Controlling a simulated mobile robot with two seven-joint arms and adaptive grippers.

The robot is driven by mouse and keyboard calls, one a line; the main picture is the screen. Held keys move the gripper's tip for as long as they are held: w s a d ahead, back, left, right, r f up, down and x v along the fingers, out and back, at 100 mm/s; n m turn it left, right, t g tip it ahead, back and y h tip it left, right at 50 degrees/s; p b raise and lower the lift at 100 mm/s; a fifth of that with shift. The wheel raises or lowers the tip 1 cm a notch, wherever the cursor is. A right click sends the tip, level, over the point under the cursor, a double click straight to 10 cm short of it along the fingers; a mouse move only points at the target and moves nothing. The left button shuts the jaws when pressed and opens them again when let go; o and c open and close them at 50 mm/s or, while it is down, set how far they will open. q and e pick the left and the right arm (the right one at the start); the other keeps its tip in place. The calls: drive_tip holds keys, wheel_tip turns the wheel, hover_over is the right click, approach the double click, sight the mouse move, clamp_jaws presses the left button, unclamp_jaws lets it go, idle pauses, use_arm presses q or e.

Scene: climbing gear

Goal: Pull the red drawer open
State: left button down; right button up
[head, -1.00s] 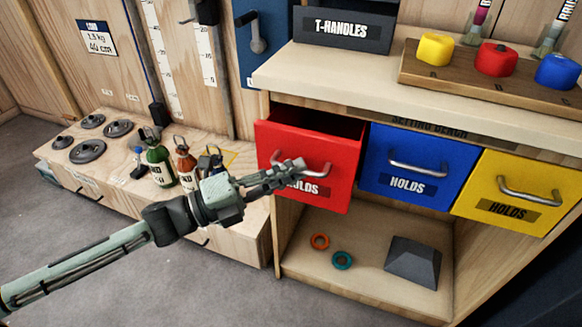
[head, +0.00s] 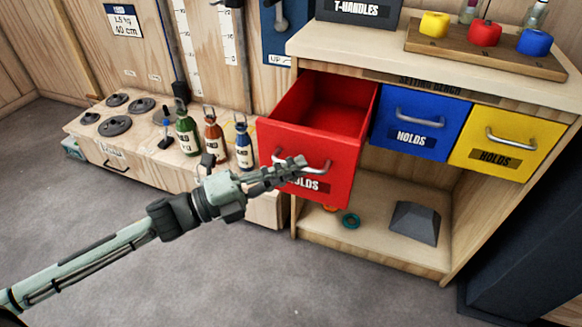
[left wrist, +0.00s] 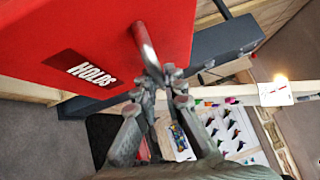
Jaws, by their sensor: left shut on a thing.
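The red drawer (head: 312,157) stands well out of the wooden bench in the head view, and its empty-looking inside shows. Its front bears a metal bar handle (head: 316,172) and a HOLDS label, partly covered by my gripper. My left gripper (head: 292,168) is shut on that handle. In the left wrist view, the fingers (left wrist: 162,84) close around the handle (left wrist: 146,45) beside the red drawer front (left wrist: 90,35). My right gripper is in neither view.
Shut blue (head: 422,122) and yellow (head: 506,150) drawers are to the right. The bench top (head: 400,58) holds a board of coloured holds. Bottles (head: 213,139) stand on a low wooden unit at left. A grey block (head: 415,222) lies on the shelf below. Grey floor in front is clear.

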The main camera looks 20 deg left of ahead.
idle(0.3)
use_arm(q)
drive_tip(key=c, duration=1.7)
unclamp_jaws()
drive_tip(key=shift+o, duration=0.5)
drive_tip(key=v, duration=1.2)
